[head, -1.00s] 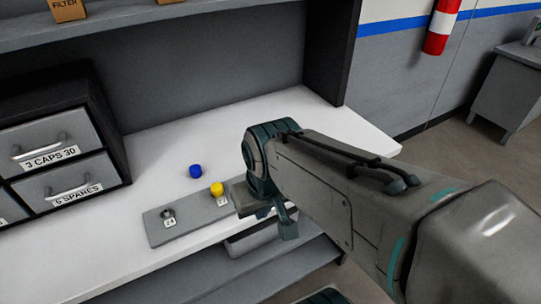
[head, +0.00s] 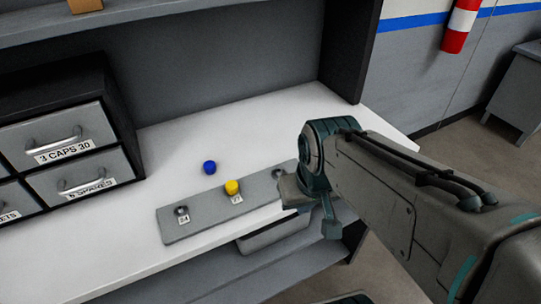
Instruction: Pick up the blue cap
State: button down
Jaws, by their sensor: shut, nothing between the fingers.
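The blue cap (head: 210,168) lies on the white bench top, just behind the grey strip and apart from it. My gripper (head: 331,226) is at the bench's front edge, to the right of the cap and nearer to me. It is shut and holds nothing. The gripper's fingers are small in this view and partly hidden by my wrist.
A grey strip (head: 190,227) with labelled posts lies along the bench front; a yellow cap (head: 232,187) sits on it close to the blue cap. A drawer cabinet (head: 75,149) stands at left. The white bench (head: 270,123) is clear behind the caps.

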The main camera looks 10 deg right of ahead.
aim_at(209, 167)
jog(key=z, duration=2.25)
jog(key=k, duration=1)
jog(key=u, duration=2)
jog(key=i, duration=0.5)
